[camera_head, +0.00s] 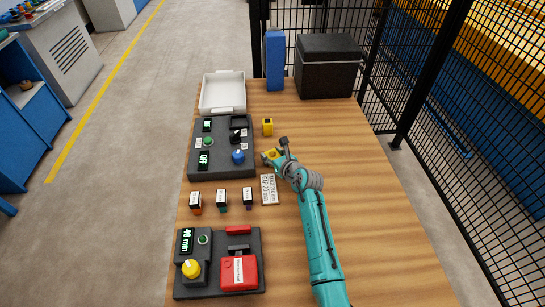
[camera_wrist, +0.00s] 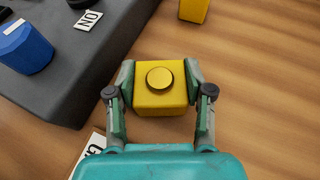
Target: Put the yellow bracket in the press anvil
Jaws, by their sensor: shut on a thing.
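My gripper (camera_wrist: 160,100) is shut on a yellow block-shaped piece with a round disc on top, apparently the yellow bracket (camera_wrist: 157,97). The fingers grip it from both sides. In the head view the gripper and the yellow bracket (camera_head: 271,156) are just right of the dark upper control box (camera_head: 218,165). Whether the bracket touches the table is unclear. A second yellow piece (camera_head: 267,126) stands farther back; its edge shows in the wrist view (camera_wrist: 193,8). The upper box has a black recessed fixture (camera_head: 238,122) at its back right, but I cannot tell whether this is the press anvil.
The upper box carries a blue knob (camera_head: 238,157). Several small labelled blocks (camera_head: 221,199) and a label plate (camera_head: 269,189) lie in front. A lower box with a red unit (camera_head: 239,273) is nearest. A white tray (camera_head: 223,92) and black case (camera_head: 327,66) stand behind. The table's right side is clear.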

